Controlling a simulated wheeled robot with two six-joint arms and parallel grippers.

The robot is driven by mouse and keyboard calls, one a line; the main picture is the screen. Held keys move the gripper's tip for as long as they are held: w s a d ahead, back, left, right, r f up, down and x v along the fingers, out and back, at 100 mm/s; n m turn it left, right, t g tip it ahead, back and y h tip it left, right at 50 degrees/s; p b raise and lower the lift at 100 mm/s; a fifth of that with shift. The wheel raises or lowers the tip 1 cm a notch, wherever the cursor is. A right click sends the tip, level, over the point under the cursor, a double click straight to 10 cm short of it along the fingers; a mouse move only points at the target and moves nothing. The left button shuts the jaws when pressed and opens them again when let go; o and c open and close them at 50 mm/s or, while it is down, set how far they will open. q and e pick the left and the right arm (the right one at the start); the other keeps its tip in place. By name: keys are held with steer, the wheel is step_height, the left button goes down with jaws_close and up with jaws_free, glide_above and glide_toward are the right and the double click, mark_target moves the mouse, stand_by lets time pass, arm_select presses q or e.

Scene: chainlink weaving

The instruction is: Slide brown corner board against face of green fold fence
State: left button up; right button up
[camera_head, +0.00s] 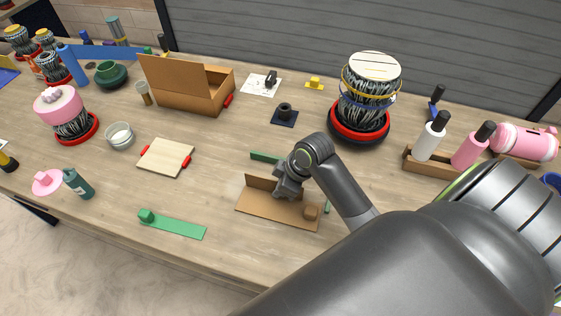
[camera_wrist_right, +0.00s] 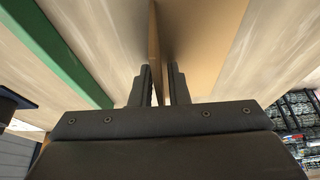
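The brown corner board (camera_head: 258,207) lies on the table with a flat base and an upright wall along its back edge. A small brown block sits on its right end. The green fold fence (camera_head: 265,156) shows as a strip just behind it, partly hidden by my arm. A gap of bare table separates them, also in the right wrist view, where a green fence (camera_wrist_right: 55,50) is at left. My right gripper (camera_head: 287,190) is down at the brown wall. Its fingers (camera_wrist_right: 160,85) straddle the wall's edge (camera_wrist_right: 154,40) closely; firm contact on both sides is unclear. My left gripper is out of view.
A green strip with a block (camera_head: 180,226) lies at the front left. A pale board with red tabs (camera_head: 166,157) lies left of the brown board. A dark square base with a post (camera_head: 284,115) and a red-based spool (camera_head: 361,120) stand behind.

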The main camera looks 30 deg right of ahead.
jaws_close()
steer(key=shift+w+d, duration=0.1)
steer(key=shift+w+d+p, duration=0.5)
steer(key=shift+w+d, duration=0.95)
steer(key=shift+d, duration=0.3)
steer(key=shift+w+d, duration=1.2)
steer(key=shift+d, duration=0.2)
steer(key=shift+w+r, duration=0.1)
steer(key=shift+r, duration=0.05)
steer(key=shift+r+p, duration=0.1)
steer(key=shift+p, duration=0.4)
